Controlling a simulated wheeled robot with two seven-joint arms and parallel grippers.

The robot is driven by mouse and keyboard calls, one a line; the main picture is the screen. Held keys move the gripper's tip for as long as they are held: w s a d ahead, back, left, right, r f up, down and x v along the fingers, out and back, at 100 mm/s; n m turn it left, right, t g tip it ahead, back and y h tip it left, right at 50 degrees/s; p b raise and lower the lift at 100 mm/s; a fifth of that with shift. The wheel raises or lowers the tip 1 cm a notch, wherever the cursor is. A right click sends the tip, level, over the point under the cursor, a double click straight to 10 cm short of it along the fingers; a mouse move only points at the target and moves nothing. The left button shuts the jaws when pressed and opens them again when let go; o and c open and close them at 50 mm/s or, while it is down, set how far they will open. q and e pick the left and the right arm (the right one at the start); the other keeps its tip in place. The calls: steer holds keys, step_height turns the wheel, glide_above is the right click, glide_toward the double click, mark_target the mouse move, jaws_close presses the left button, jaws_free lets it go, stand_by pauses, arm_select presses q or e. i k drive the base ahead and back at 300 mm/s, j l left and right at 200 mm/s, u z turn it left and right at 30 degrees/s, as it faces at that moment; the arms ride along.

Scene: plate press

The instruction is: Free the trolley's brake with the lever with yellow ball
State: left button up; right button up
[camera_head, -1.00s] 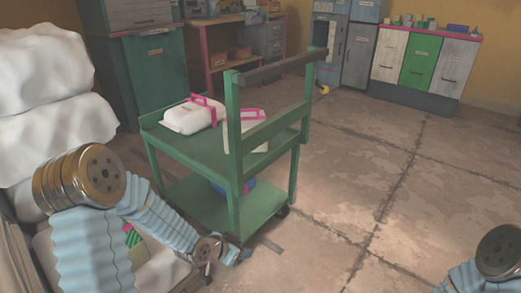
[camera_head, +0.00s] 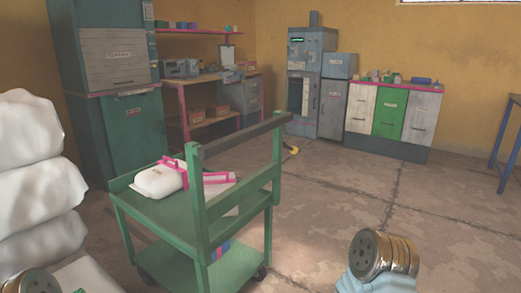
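The green trolley (camera_head: 225,237) stands upright in front of me, left of centre, with its push handle (camera_head: 240,134) facing me. A white case with a pink handle (camera_head: 160,180) and a white and pink item (camera_head: 217,183) lie on its top shelf. Dark casters (camera_head: 260,273) show under it. I cannot make out a lever with a yellow ball on the trolley. My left arm shows only as a metal joint at the bottom left corner, and my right arm as a metal joint at the lower right. Neither gripper is in view.
White stacked sacks (camera_head: 40,185) stand at the left, close to the trolley. Cabinets (camera_head: 392,122) and a grey machine (camera_head: 302,80) line the back wall. Floor right of the trolley is clear.

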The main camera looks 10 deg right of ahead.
mark_target(293, 150)
steer(key=i+l+u, duration=0.15)
steer(key=l+u, duration=0.25)
steer(key=l, duration=0.45)
steer(key=l+u, duration=0.45)
steer(key=l, duration=0.45)
steer(key=i, duration=0.05)
